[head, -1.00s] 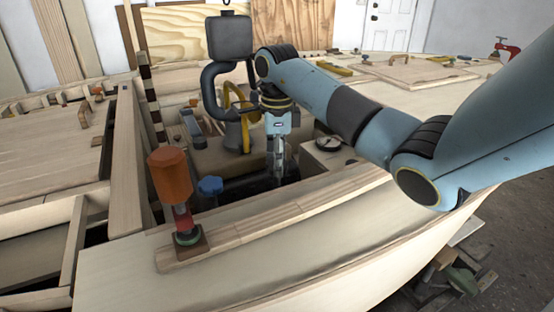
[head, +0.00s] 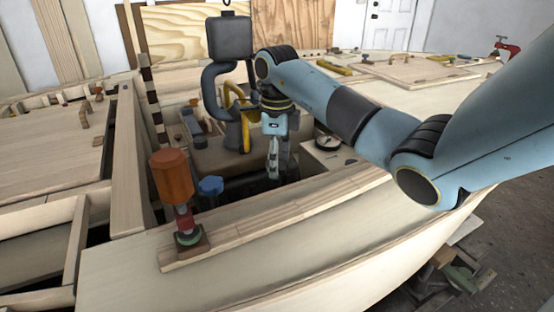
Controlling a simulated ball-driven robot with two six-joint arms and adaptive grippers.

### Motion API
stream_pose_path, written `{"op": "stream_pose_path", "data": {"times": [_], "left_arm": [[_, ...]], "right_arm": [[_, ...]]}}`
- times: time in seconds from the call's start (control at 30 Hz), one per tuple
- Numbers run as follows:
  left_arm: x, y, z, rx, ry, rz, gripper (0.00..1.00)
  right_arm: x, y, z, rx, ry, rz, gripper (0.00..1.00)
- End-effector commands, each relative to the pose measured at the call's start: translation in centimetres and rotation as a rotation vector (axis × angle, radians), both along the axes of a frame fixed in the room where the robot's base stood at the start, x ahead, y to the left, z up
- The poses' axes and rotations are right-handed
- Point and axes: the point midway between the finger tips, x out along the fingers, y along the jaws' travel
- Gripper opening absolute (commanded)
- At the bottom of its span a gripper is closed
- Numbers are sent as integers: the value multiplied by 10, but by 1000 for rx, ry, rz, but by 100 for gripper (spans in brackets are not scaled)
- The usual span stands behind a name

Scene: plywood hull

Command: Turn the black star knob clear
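I cannot make out the black star knob; it may be hidden down in the dark opening of the hull, behind or below my gripper. My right gripper (head: 273,172) points straight down into this opening, in the middle of the head view. Its fingers show nearly edge-on, so I cannot tell whether they are open, shut or on something. My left gripper is not in view.
An orange-topped tool (head: 172,178) stands on the near plywood rail (head: 270,215). A blue knob (head: 210,187) is right of it. A grey box on a bent pipe (head: 230,37) rises behind the opening. A round black-rimmed dial (head: 327,143) lies to the right.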

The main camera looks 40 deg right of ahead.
Motion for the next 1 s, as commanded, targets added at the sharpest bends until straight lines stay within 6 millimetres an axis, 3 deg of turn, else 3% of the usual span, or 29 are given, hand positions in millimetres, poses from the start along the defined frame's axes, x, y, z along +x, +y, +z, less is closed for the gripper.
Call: {"op": "stream_pose_path", "data": {"times": [0.17,0.53,0.87,1.0], "left_arm": [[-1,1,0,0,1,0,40],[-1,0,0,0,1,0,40],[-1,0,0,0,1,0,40],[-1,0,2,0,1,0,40]], "right_arm": [[1,-1,8,-2,-3,0,54],[1,0,66,-1,-3,0,54],[0,0,75,0,0,0,54],[0,0,78,0,-1,0,39]]}}
